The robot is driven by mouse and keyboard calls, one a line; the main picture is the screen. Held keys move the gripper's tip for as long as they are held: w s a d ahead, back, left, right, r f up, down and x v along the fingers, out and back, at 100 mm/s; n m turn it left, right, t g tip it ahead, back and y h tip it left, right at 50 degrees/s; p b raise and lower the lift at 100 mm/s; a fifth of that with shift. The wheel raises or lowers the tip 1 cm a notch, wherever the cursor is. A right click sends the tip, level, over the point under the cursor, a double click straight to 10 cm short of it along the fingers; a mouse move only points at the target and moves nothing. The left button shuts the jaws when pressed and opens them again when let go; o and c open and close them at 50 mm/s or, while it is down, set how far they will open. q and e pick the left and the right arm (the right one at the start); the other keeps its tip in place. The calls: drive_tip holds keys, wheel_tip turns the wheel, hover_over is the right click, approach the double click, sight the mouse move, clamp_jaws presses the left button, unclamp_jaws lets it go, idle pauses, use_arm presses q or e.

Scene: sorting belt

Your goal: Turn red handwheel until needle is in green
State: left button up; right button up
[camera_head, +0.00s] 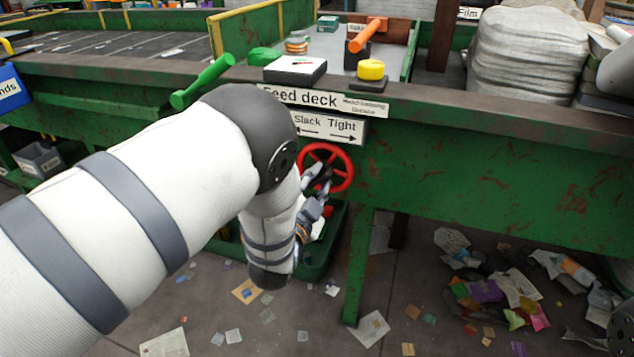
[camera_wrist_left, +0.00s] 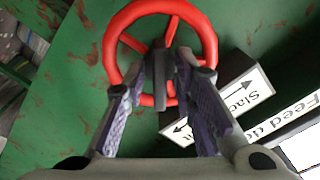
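The red handwheel (camera_head: 349,173) is mounted on the green front panel under the "Slack / Tight" sign (camera_head: 327,127). In the left wrist view the handwheel (camera_wrist_left: 208,38) shows its spokes and grey hub. My left gripper (camera_head: 320,178) is at the wheel's lower left in the head view. In the left wrist view its two fingers (camera_wrist_left: 162,85) stand apart on either side of the hub and lower rim; contact cannot be told. A white-faced gauge box (camera_head: 295,66) sits on the deck above; its needle and green zone are too small to read.
A green lever (camera_head: 203,82), an orange-handled lever (camera_head: 367,35) and a yellow-topped button (camera_head: 370,70) are on the deck. A green table leg (camera_head: 359,265) stands below the wheel. Litter (camera_head: 500,290) lies on the floor at right.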

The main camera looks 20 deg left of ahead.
use_arm(q)
clamp_jaws()
drive_tip(key=shift+n, duration=0.3)
use_arm(e)
drive_tip(key=shift+w+r, duration=0.1)
use_arm(q)
drive_tip(key=n+p, duration=0.1)
drive_tip(key=n, duration=0.1)
drive_tip(key=shift+r+n, duration=0.1)
drive_tip(key=shift+n, duration=0.2)
drive_tip(key=n, duration=0.3)
drive_tip(key=shift+p, duration=0.35)
drive_tip(key=shift+n, duration=1.7)
use_arm(e)
drive_tip(key=shift+w+r+t, duration=0.4)
drive_tip(key=shift+w+r, duration=0.55)
drive_tip(key=shift+r, duration=0.1)
use_arm(q)
drive_tip(key=shift+f, duration=0.2)
drive_tip(key=shift+o, duration=1.9)
unclamp_jaws()
